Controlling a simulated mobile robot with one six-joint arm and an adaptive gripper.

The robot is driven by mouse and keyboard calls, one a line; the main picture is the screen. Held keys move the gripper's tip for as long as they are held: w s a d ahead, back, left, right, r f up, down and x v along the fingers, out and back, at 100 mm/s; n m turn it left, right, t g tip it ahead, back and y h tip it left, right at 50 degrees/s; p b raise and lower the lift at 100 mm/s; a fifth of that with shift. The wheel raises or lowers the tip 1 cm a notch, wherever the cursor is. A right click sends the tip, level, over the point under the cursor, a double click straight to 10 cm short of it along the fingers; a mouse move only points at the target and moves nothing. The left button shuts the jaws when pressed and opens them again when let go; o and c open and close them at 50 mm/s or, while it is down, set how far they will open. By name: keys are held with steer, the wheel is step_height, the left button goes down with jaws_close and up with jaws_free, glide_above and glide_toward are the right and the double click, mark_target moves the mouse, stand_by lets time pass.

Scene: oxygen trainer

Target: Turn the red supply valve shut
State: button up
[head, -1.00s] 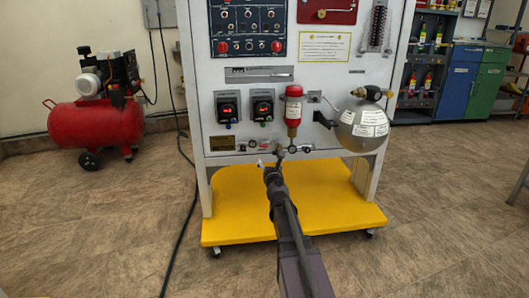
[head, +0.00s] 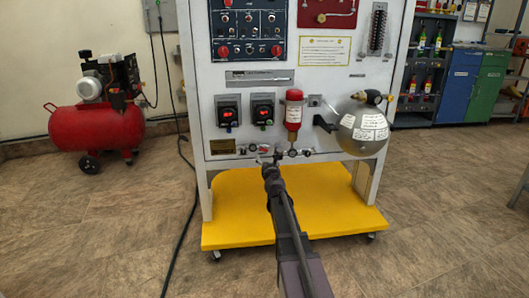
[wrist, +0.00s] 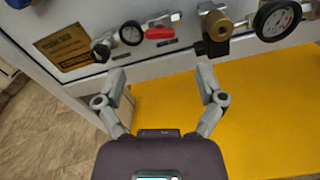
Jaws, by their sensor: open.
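The red supply valve handle (wrist: 161,32) sits on a silver fitting low on the white panel in the wrist view. It lies roughly level, tilted slightly up to the right. In the head view the valve (head: 264,149) is small and close above my gripper (head: 267,160). In the wrist view my gripper (wrist: 160,78) is open and empty, its two fingers spread below the handle. The handle lies between the fingers' sideways positions, apart from both fingertips. The right fingertip is near the brass fitting (wrist: 218,27).
A small gauge (wrist: 131,33) is left of the handle, and a larger gauge (wrist: 277,19) is right of the brass fitting. A red-topped cylinder (head: 293,112) and a silver sphere (head: 361,130) project from the panel. The yellow base (head: 230,232) extends below.

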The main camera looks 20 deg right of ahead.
mark_target(264, 150)
steer(key=x, duration=0.8)
steer(key=c, duration=1.2)
